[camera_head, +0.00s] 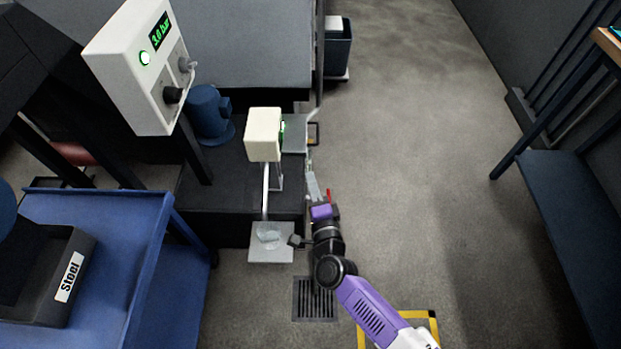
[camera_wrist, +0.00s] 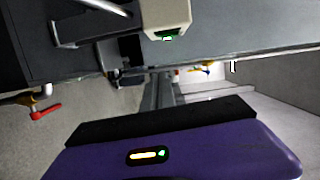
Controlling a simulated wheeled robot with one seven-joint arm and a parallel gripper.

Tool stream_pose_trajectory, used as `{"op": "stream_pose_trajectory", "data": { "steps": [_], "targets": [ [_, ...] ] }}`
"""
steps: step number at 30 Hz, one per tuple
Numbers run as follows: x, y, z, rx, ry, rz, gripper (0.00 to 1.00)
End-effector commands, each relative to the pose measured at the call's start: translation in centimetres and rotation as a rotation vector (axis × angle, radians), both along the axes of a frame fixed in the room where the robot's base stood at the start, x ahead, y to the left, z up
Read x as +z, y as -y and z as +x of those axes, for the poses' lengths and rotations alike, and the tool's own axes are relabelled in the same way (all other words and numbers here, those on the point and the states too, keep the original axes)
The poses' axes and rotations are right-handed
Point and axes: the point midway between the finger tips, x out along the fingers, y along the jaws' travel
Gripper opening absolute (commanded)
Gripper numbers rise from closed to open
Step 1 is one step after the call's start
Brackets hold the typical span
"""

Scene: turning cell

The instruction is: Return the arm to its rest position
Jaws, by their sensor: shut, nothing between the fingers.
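My arm (camera_head: 368,305), purple and black, reaches up from the bottom of the head view. It is stretched out beside the dark base of the bench. My gripper (camera_head: 310,172) is at its far end, a narrow pale shape close to the right edge of that base. It is shut and holds nothing. In the wrist view, my purple wrist housing fills the bottom, with grey fingers (camera_wrist: 164,92) beyond it. The fingertips are small and hard to make out.
A cream box (camera_head: 263,135) stands on the dark base, above a small plate with a clear dish (camera_head: 268,234). A red lever (camera_wrist: 46,111) shows in the wrist view. A blue cart (camera_head: 100,220) stands left, a dark bench (camera_head: 570,215) right.

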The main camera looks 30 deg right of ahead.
Motion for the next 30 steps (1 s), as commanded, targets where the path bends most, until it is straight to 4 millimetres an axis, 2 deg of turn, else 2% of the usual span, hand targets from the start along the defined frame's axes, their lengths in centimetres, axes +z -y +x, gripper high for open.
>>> {"op": "stream_pose_trajectory", "data": {
  "steps": [8, 12, 16, 19, 23, 26, 30],
  "targets": [
    [0.0, 0.0, 0.0, 0.0, -0.001, -0.002, 0.0],
    [0.1, -0.5, 0.2, 0.021, -0.019, -0.068, 0.0],
    [3.8, -1.9, 0.8, 0.072, 0.014, -0.221, 0.0],
    [5.9, -2.7, -1.3, 0.113, 0.018, -0.382, 0.0],
    [7.7, -3.3, -5.0, 0.152, 0.006, -0.571, 0.0],
    [8.9, -3.6, -8.4, 0.178, -0.014, -0.716, 0.0],
    [10.7, -3.8, -14.0, 0.217, -0.058, -0.929, 0.0]
  ]
}}
